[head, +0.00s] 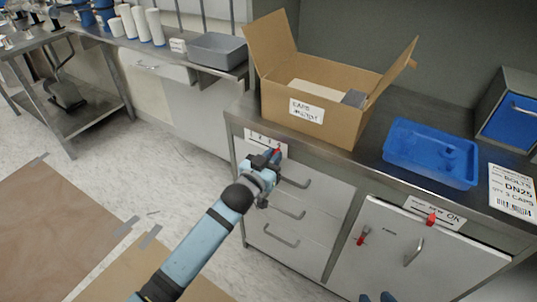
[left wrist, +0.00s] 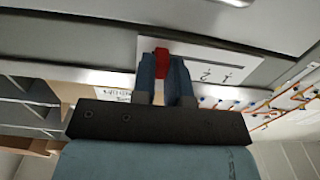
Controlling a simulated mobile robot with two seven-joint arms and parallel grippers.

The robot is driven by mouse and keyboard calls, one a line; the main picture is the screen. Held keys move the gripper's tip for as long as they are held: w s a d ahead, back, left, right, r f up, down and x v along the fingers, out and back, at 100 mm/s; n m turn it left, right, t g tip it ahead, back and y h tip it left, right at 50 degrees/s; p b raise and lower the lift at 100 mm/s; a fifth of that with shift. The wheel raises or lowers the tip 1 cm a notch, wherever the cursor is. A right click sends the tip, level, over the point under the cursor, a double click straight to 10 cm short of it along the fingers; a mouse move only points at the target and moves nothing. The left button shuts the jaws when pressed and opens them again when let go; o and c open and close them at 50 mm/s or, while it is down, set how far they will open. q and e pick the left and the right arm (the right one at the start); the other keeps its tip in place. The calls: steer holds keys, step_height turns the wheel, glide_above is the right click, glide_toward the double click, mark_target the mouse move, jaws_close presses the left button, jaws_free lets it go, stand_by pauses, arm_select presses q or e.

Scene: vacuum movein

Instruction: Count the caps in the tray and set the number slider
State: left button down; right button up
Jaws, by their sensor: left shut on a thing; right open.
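The number slider is a white label plate (head: 257,139) with small digits on the counter's front edge, above the drawers. Its red knob (left wrist: 161,54) is between the blue fingers of my left gripper (left wrist: 164,75), which is shut on it. In the head view my left gripper (head: 268,160) covers the plate's right part, so the knob's exact number cannot be read. My right gripper (head: 377,297) shows only two separated fingertips at the bottom edge, open and empty.
An open cardboard box (head: 315,126) with a caps label stands on the counter behind the slider. A printed card (head: 512,190) lies right of the tray. A grey bin (head: 217,51) is further left.

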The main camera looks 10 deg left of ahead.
arm_select(q)
steer(key=c, duration=1.1)
jaws_free()
steer(key=shift+s+d, duration=0.1)
steer(key=shift+d, duration=0.15)
arm_select(e)
steer(key=shift+s, duration=0.1)
arm_select(q)
steer(key=shift+a, duration=0.1)
steer(key=p+v, duration=0.2)
steer(key=v, duration=1.1)
steer(key=shift+s+a, duration=0.1)
steer(key=shift+s, duration=0.25)
arm_select(e)
steer(key=shift+d+r, duration=0.15)
steer(key=shift+d, duration=0.05)
arm_select(q)
steer(key=shift+s, duration=0.1)
arm_select(e)
steer(key=shift+s+a, duration=0.1)
